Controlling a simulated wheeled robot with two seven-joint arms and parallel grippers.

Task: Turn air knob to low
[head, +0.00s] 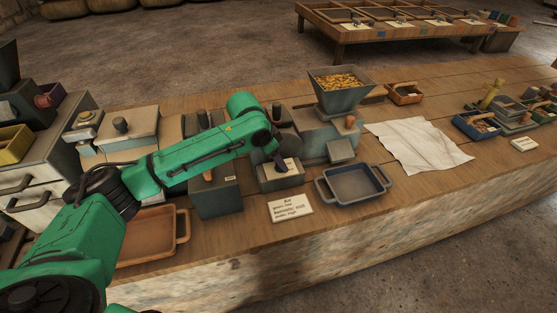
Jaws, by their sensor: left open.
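A card headed "Air" (290,208) lies on the bench front, with smaller lines too blurred to read surely. Just behind it is a small grey box (279,184) with a pale label on its top. My green left arm reaches in from the left, and my left gripper (282,164) points down at the top of this box. The gripper is open. The air knob is not clearly seen; the gripper and forearm cover that spot, so its setting and any contact cannot be told. My right gripper is not in view.
A dark box with an orange lever (215,196) stands close on the left. A blue-grey tray (353,184) sits on the right, below a hopper (340,92) of yellow pieces. A tan tray (150,237) lies under my arm. A white cloth (420,145) lies farther right.

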